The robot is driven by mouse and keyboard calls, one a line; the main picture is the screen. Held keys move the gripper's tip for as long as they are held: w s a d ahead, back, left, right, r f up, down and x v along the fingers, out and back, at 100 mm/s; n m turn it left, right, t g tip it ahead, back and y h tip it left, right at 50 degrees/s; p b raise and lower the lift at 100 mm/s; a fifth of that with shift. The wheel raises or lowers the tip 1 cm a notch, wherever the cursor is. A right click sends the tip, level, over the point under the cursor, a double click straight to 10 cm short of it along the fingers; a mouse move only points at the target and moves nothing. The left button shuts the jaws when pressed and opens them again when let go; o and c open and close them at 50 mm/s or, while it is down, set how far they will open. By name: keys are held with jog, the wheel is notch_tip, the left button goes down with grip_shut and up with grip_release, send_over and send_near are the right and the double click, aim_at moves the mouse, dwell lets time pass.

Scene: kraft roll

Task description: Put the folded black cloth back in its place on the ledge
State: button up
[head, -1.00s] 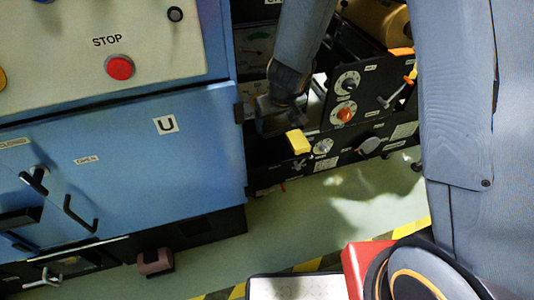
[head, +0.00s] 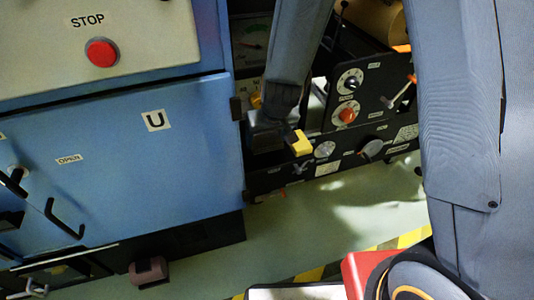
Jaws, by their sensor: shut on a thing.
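My gripper (head: 279,124) is at the end of my arm in the upper middle of the head view, low in front of the black machine. It is shut on a dark thing, taken to be the folded black cloth (head: 268,136). The cloth's outline merges with the dark machine parts behind it. Yellow patches show on both sides of the gripper; I cannot tell whether they are its fingertips. I cannot make out which edge is the cloth's ledge, or whether the cloth touches anything.
A black panel with knobs (head: 348,82) and a black lower rail (head: 285,178) stand close to my gripper. A blue cabinet (head: 110,165) with a red STOP button (head: 102,52) and protruding handles fills the left. Green floor (head: 300,228) lies open below.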

aim_at(267, 149)
jog(key=shift+f+b, duration=1.6)
jog(key=shift+f, duration=0.8)
jog(key=o, duration=0.9)
jog(key=p+v, duration=0.7)
jog(key=v, duration=0.5)
jog(key=shift+d+r, duration=0.1)
